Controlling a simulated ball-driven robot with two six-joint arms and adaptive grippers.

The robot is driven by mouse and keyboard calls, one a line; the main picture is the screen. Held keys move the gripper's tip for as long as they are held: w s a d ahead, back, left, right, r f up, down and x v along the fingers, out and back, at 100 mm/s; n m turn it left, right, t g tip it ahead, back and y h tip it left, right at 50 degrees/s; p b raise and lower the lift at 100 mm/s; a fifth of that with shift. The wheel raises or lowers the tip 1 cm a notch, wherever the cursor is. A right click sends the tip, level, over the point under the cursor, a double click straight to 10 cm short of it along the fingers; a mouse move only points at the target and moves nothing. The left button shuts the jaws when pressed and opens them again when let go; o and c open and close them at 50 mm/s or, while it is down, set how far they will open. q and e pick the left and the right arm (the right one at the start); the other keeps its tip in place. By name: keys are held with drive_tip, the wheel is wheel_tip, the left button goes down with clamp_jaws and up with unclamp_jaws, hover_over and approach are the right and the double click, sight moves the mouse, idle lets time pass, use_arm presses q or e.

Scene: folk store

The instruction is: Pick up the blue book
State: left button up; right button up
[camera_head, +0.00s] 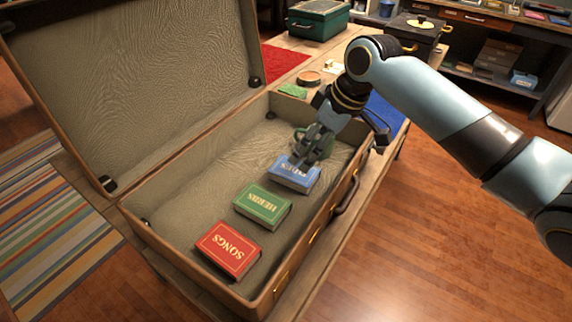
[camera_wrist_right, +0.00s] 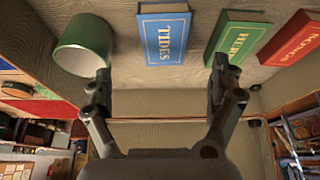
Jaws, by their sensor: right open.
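The blue book (camera_head: 294,179) lies flat in the open suitcase (camera_head: 165,249), beyond the green and red books. In the right wrist view the blue book (camera_wrist_right: 164,36) shows the word TIDES and lies ahead of the fingers. My right gripper (camera_head: 304,158) is open and empty, just above the far end of the blue book, and hides part of it. In the right wrist view the open fingers (camera_wrist_right: 161,75) are spread wider than the book, with nothing between them. My left gripper is not in view.
A green book (camera_head: 263,206) and a red book (camera_head: 229,249) lie nearer in the suitcase. A green cup (camera_wrist_right: 85,45) stands close beyond the blue book. The suitcase walls and raised lid (camera_head: 140,70) bound the space. Bare lining lies left of the books.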

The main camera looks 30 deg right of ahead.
sight(295, 170)
drive_tip(key=x, duration=0.3)
drive_tip(key=shift+s+a+f, duration=0.1)
drive_tip(key=shift+a+f, duration=0.05)
drive_tip(key=shift+f, duration=0.2)
drive_tip(key=shift+a+f, duration=0.1)
drive_tip(key=shift+f, duration=0.2)
drive_tip(key=x, duration=0.5)
drive_tip(key=shift+a, duration=0.15)
drive_tip(key=shift+c, duration=0.6)
drive_tip(key=c, duration=0.4)
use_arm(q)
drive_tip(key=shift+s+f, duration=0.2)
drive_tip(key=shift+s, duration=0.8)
use_arm(e)
drive_tip(key=c, duration=0.8)
